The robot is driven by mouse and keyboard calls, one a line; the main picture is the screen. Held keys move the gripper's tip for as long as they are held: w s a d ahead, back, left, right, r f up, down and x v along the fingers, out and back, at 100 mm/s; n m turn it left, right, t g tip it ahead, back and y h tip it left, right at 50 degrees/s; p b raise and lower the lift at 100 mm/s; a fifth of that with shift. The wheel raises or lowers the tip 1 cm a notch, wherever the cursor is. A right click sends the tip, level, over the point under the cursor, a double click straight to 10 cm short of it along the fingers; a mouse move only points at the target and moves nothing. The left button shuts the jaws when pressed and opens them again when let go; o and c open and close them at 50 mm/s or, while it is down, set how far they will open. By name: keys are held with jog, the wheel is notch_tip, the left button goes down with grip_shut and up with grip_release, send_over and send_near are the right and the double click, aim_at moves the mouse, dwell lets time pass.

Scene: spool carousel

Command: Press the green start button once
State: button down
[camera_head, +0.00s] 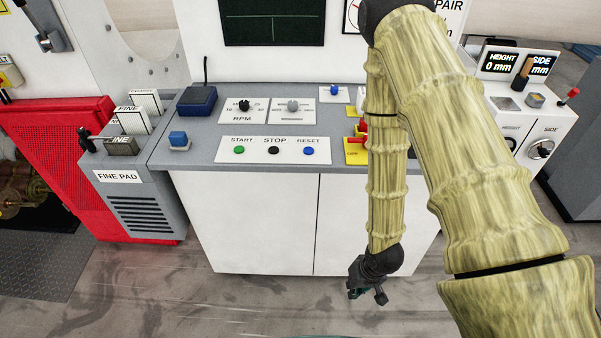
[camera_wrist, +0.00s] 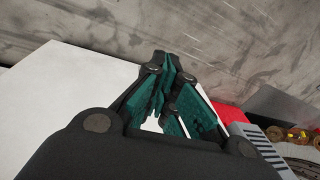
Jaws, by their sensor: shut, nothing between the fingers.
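The green start button (camera_head: 239,150) is at the left end of a white label strip (camera_head: 257,158) on the grey console top, under the word START. A black STOP button (camera_head: 273,150) and a blue RESET button (camera_head: 309,151) sit to its right. My gripper (camera_head: 366,295) hangs low in front of the white cabinet, below the console top and to the right of the start button. In the wrist view my gripper (camera_wrist: 165,62) has teal finger pads brought together with nothing between them. The start button does not show in the wrist view.
Knobs (camera_head: 244,105) and a blue-topped block (camera_head: 178,138) stand on the console (camera_head: 215,130). A red mesh panel (camera_head: 62,160) and FINE PAD unit (camera_head: 135,195) are at left. Yellow-based switches (camera_head: 355,152) sit partly behind my arm. The floor in front is clear.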

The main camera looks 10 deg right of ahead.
jog(key=s+f+h+b, duration=0.1)
jog(key=s+f, duration=0.2)
jog(key=s, duration=0.4)
jog(key=s+f+n+g+b, duration=0.1)
jog(key=s+f, duration=0.3)
jog(key=s, duration=0.3)
jog(key=shift+a+f+h, duration=0.25)
jog(key=shift+a+h, duration=0.15)
jog(key=shift+a, duration=0.05)
jog(key=shift+d, duration=0.1)
